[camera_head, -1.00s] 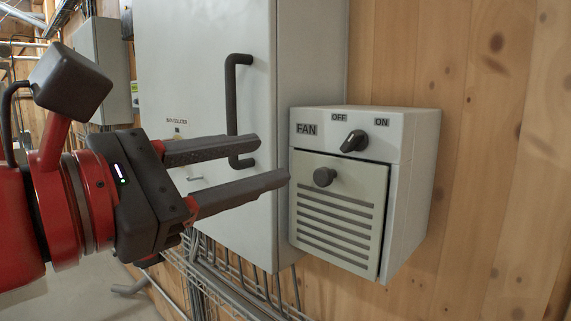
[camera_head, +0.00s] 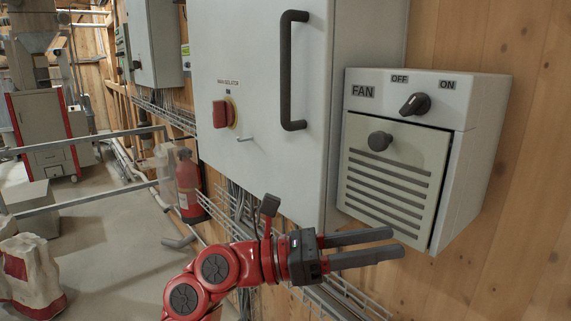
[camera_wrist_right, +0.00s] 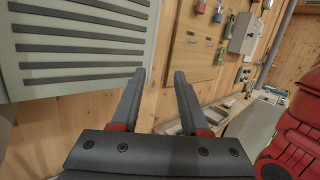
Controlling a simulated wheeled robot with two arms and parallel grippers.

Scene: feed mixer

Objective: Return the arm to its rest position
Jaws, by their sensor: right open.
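My right gripper (camera_head: 392,245) is open and empty in the head view, below and in front of the fan box. Its two dark fingers point right and stand apart. In the right wrist view the open fingers (camera_wrist_right: 160,78) have nothing between them. The fan box (camera_head: 478,150) is on the wooden wall, with a dark knob (camera_head: 415,104) below the OFF and ON labels. Its slatted front cover (camera_head: 395,170) has a round dark knob (camera_head: 379,141). The slatted cover also shows at the upper left of the right wrist view (camera_wrist_right: 85,68). My left gripper is not in view.
A large grey cabinet (camera_head: 255,75) with a dark handle (camera_head: 285,75) and a red switch (camera_head: 223,113) stands left of the fan box. Wire cable trays (camera_head: 345,295) run below. A fire extinguisher (camera_head: 188,185) and white sacks (camera_head: 32,275) are at the left.

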